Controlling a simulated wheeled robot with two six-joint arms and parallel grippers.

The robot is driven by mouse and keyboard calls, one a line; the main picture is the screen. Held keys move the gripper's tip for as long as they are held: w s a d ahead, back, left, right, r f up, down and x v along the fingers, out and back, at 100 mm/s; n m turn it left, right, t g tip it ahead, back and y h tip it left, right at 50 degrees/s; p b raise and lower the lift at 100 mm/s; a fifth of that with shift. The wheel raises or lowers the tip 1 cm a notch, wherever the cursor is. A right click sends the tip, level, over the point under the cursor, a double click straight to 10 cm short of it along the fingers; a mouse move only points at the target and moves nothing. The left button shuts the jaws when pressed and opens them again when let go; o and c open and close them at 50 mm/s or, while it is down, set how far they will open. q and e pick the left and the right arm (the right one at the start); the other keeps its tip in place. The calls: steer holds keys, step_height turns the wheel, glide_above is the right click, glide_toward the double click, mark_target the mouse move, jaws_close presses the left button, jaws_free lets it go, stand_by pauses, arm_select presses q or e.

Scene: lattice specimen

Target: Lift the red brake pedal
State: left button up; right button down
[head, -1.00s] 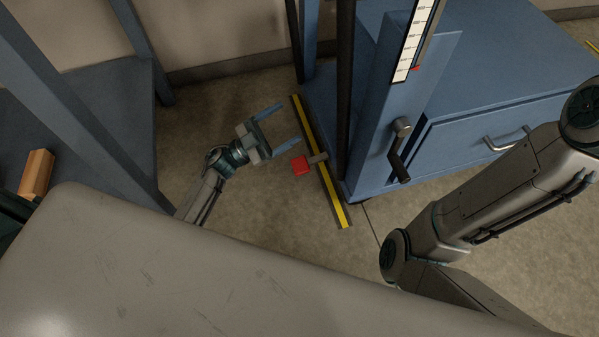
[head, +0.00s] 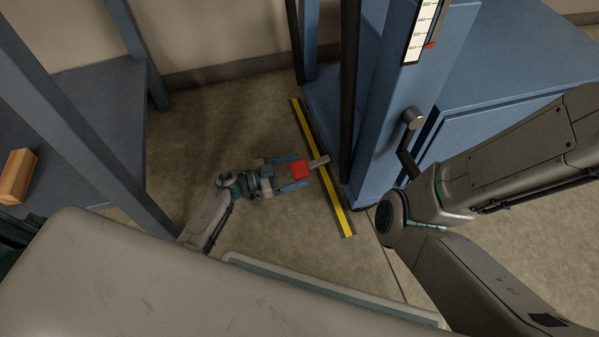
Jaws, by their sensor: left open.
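The red brake pedal (head: 300,169) is a small red block on a short grey-brown lever that sticks out from the foot of the blue cabinet, low near the floor. My left gripper (head: 295,173) is open, with its blue fingers on either side of the red pedal. I cannot tell whether the fingers touch it or at what height they are. My right arm comes in at the right; its gripper is out of view.
A yellow strip (head: 328,180) lies along the cabinet's base. The blue cabinet (head: 495,85) has a crank handle (head: 411,120) and a scale (head: 421,32). A blue-grey bench (head: 85,95) with a wooden block (head: 17,176) stands at the left. Floor between is clear.

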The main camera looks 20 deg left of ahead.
arm_select(q)
steer(key=shift+x, duration=0.9)
steer(key=shift+c, duration=0.5)
steer(key=c, duration=1.3)
steer(key=shift+r, duration=0.1)
